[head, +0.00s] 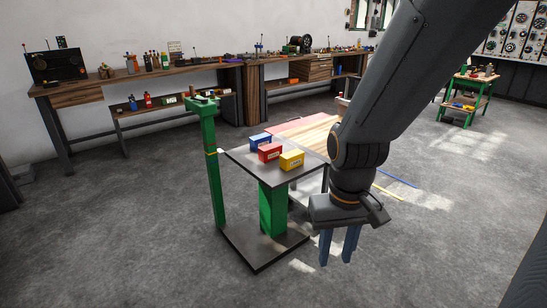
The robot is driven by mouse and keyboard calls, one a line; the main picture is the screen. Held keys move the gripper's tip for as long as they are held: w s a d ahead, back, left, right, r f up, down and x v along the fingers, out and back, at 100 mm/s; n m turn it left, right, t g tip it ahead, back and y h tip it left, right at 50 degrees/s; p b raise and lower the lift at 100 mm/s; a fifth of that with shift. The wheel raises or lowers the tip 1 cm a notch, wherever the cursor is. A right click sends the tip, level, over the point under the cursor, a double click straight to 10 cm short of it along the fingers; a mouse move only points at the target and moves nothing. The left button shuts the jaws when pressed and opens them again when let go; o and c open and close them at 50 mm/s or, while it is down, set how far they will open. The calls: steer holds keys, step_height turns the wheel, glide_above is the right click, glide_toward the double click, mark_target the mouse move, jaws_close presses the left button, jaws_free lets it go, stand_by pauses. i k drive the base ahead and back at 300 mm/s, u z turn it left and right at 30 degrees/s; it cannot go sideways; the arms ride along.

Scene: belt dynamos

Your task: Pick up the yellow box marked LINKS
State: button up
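The yellow box (292,160) sits on the small dark-topped stand (282,180), near its right side. A pale label shows on it, but the lettering is too small to read. A red box (269,152) stands just left of it, and a blue box (260,141) stands behind and further left. My gripper (337,258) hangs to the right of the stand and lower in the picture, apart from the boxes. Its two blue fingers point down with a gap between them, and nothing shows between them.
A green post (213,165) rises at the stand's left. Long workbenches (160,75) line the wall. A green cart (468,95) stands far right. The floor in front is clear.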

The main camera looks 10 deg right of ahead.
mark_target(291, 160)
steer(key=z, duration=0.75)
steer(key=i, duration=1.65)
steer(key=u, duration=0.65)
steer(key=i, duration=0.65)
steer(key=u, duration=0.5)
